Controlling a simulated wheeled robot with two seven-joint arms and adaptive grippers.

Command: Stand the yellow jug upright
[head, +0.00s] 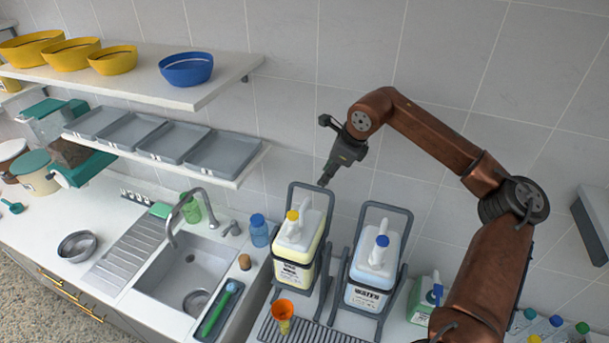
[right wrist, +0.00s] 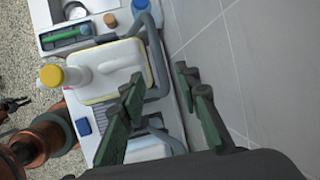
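The yellow jug (head: 297,243) is a pale yellow container with a yellow cap, sitting in a dark tubular cradle (head: 333,207) on the counter. It looks close to upright there; I cannot tell a small lean. In the right wrist view the jug (right wrist: 118,65) shows from above, with the cradle's hoop (right wrist: 157,70) beside it. My right gripper (head: 324,182) points down just above the cradle's hoop, behind the jug. Its fingers (right wrist: 165,105) are apart, with nothing held. A dark shape at the left edge of the wrist view looks like my left gripper (right wrist: 14,105); its fingers are unclear.
A blue-capped water jug (head: 375,270) stands in a similar cradle to the right. The sink (head: 185,268) and tap are left. A shelf with grey trays (head: 172,141) is upper left; the tiled wall is close behind.

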